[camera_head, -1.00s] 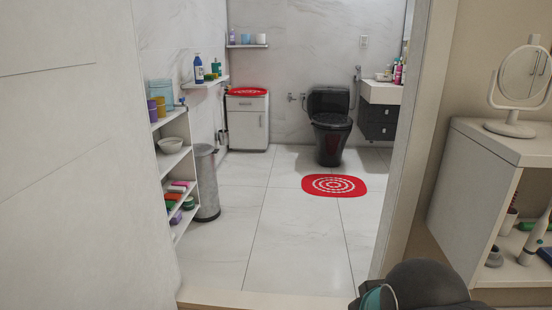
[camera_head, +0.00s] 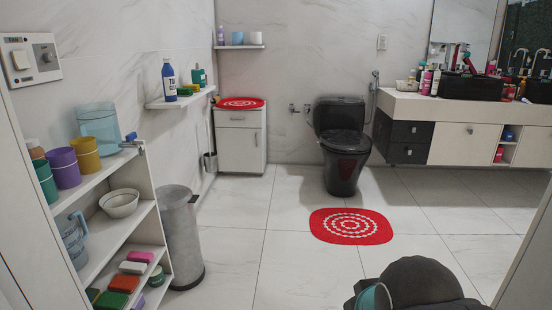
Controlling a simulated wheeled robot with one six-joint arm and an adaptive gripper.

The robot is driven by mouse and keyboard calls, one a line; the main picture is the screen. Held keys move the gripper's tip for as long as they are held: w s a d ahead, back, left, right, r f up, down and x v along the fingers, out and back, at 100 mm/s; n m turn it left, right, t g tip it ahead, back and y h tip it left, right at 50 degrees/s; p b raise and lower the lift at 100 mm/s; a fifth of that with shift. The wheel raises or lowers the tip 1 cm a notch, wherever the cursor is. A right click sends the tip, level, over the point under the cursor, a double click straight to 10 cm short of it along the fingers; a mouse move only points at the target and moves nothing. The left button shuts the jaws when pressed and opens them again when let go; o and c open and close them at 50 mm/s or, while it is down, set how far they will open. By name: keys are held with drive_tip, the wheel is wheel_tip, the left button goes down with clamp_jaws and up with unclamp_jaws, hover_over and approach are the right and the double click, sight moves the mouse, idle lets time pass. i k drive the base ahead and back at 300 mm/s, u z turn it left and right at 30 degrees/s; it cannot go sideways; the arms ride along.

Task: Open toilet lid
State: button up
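The black toilet (camera_head: 342,165) stands against the far wall, a little right of centre. Its lid (camera_head: 346,141) lies down over the bowl, and the dark tank rises behind it. A dark rounded part of my own arm shows at the bottom right of the head view. My gripper's fingers are not in view. The toilet is well ahead of me across the floor.
A red oval mat (camera_head: 351,226) lies in front of the toilet. A shelf unit (camera_head: 110,220) and a grey bin (camera_head: 181,240) stand on the left. A white cabinet (camera_head: 240,145) is left of the toilet; a vanity (camera_head: 455,140) is right. The tiled floor between is open.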

sight(350, 140)
drive_tip(key=i, duration=1.95)
drive_tip(key=z, duration=1.85)
drive_tip(key=i, duration=1.45)
drive_tip(key=u, duration=1.55)
